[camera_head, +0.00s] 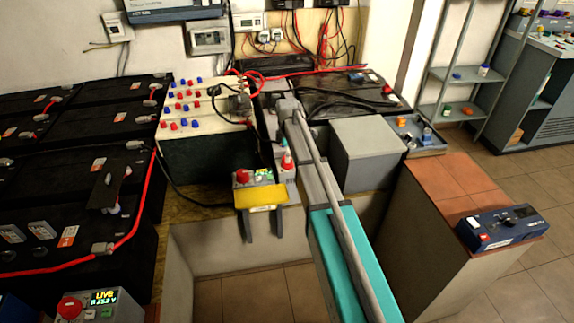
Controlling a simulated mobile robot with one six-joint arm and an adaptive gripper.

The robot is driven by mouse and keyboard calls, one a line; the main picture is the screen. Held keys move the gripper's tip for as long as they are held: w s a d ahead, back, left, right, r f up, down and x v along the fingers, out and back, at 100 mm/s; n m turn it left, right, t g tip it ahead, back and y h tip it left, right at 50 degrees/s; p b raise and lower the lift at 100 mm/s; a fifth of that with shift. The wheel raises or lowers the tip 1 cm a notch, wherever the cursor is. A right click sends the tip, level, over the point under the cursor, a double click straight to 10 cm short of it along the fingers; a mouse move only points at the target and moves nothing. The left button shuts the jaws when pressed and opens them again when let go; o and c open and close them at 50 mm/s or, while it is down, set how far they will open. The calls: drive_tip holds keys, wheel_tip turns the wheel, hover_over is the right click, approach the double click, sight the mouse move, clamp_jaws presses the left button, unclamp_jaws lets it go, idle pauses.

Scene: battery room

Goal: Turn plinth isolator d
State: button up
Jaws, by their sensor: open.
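A similar grey box (95,305) at the lower left has a red knob (69,307) and a display reading LIVE. No letter d is readable on either, so I cannot tell which is isolator d.
Large black batteries (100,200) with red cables fill the left. A grey box (367,150) stands right of my arm. A tiled plinth (440,190) at the right bears a dark blue device (503,228). Shelves (455,75) stand behind. Floor is clear at the lower right.

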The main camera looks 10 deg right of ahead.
drive_tip(key=shift+f+b, duration=1.15)
drive_tip(key=shift+f, duration=0.3)
